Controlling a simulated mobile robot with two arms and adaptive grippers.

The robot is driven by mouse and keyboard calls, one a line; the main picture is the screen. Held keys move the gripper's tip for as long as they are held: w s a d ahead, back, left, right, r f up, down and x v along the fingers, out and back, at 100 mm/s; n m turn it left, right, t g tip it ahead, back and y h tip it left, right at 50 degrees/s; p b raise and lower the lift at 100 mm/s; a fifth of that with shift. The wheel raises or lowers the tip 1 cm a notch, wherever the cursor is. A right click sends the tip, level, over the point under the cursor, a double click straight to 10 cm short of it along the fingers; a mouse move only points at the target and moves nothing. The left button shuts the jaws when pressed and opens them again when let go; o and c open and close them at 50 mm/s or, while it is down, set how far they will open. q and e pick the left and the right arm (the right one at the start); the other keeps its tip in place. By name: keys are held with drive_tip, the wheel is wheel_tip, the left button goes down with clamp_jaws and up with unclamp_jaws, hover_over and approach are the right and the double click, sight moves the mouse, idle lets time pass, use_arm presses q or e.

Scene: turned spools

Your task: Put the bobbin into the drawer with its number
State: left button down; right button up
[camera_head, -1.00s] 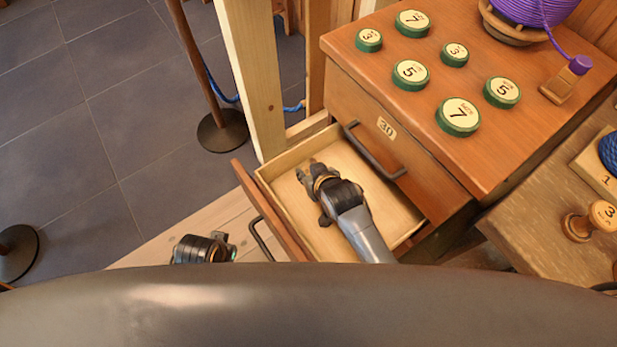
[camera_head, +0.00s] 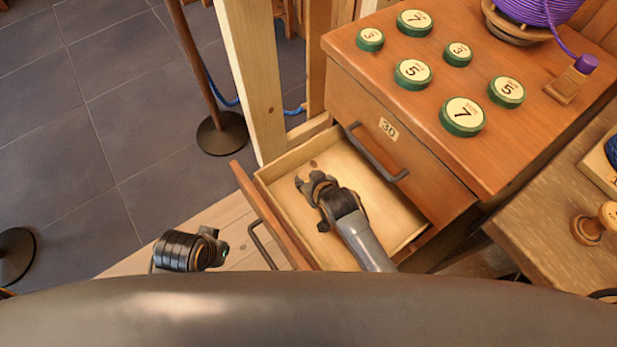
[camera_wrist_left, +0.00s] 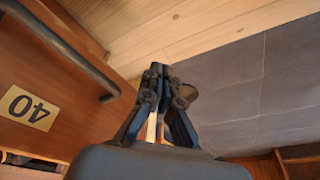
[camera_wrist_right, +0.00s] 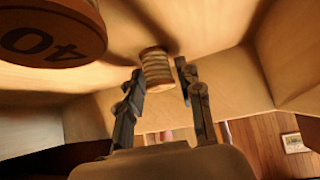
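My right gripper (camera_head: 306,183) is inside the open drawer (camera_head: 405,215); its fingers are spread. In the right wrist view, a ribbed tan bobbin (camera_wrist_right: 156,69) lies between the fingertips (camera_wrist_right: 160,85), with a gap beside the right finger. A round wooden end marked 40 (camera_wrist_right: 48,35) fills the upper left corner, close to the camera; I cannot tell whether it belongs to a second bobbin. My left gripper (camera_wrist_left: 162,80) has its fingertips together, nothing visible between them, beside the handle (camera_wrist_left: 75,55) of the drawer front labelled 40 (camera_wrist_left: 29,108).
The closed drawer labelled 30 (camera_head: 388,128) is above the open one. Several green numbered discs (camera_head: 462,116) and a purple spool (camera_head: 530,12) are on the cabinet top (camera_head: 400,110). A side table (camera_head: 535,225) is at right. A wooden post (camera_head: 250,80) stands behind the drawer.

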drive_tip(key=shift+o, duration=0.4)
drive_tip(key=shift+r, duration=0.2)
drive_tip(key=p+v, duration=0.2)
drive_tip(key=v, duration=0.3)
drive_tip(key=shift+s+d+r, duration=0.1)
drive_tip(key=shift+s+r, duration=0.1)
drive_tip(key=shift+r, duration=0.1)
use_arm(q)
drive_tip(key=s+f+p, duration=0.2)
drive_tip(key=s+f, duration=0.1)
drive_tip(key=f, duration=1.1)
drive_tip(key=shift+g, duration=0.4)
use_arm(e)
drive_tip(key=v, duration=0.6)
use_arm(q)
drive_tip(key=shift+a+f, duration=0.1)
use_arm(e)
drive_tip(key=shift+s, duration=0.1)
drive_tip(key=shift+r, duration=0.1)
